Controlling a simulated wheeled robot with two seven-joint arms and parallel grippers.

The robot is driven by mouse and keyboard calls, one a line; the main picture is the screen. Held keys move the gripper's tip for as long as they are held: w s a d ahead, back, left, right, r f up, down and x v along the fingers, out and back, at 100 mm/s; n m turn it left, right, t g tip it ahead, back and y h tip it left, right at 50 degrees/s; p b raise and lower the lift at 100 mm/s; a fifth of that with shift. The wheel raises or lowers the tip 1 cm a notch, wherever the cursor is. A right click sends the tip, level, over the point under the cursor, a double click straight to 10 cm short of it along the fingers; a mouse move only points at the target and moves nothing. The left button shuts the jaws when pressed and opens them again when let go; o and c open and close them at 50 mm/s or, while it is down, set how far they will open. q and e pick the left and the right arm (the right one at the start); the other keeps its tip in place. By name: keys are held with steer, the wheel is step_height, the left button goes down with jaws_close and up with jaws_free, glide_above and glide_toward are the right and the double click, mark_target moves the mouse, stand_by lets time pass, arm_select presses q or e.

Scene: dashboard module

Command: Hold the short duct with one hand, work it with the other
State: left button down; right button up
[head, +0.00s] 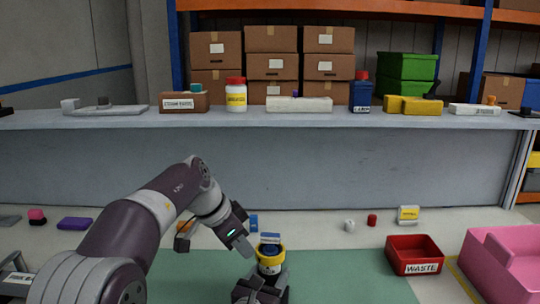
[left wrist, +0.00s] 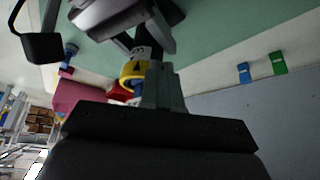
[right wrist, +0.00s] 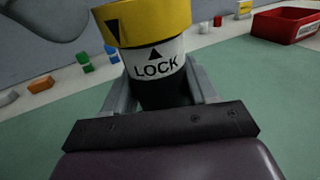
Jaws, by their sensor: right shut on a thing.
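The short duct (right wrist: 160,60) has a yellow collar, a white band reading LOCK and a dark lower part. My right gripper (head: 262,290) is shut on its dark lower part and holds it upright over the green mat. The yellow collar (head: 270,252) shows in the head view with a blue and grey piece (head: 270,239) on top. My left gripper (head: 246,248) is just left of the collar, its fingers together with nothing visible between them. In the left wrist view the left fingers (left wrist: 164,75) partly cover the duct (left wrist: 133,72); I cannot tell whether they touch it.
A red WASTE bin (head: 415,254) and a pink bin (head: 500,260) stand at the right. Small blocks, including a blue one (head: 253,223), lie along the back of the table. A grey shelf (head: 330,119) with boxes and bottles runs behind. The green mat (head: 345,275) is clear right of the duct.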

arm_select(q)
steer(key=shift+a, duration=0.1)
stand_by(0.5)
steer(key=shift+s+d+r, duration=0.5)
steer(key=shift+s+r, duration=0.7)
steer(key=shift+r, duration=2.25)
step_height(320, 180, down, 7)
steer(key=shift+w+d, duration=0.1)
steer(key=shift+w, duration=0.05)
steer(key=shift+w+a, duration=0.25)
steer(key=shift+w, duration=0.25)
steer(key=shift+a, duration=0.1)
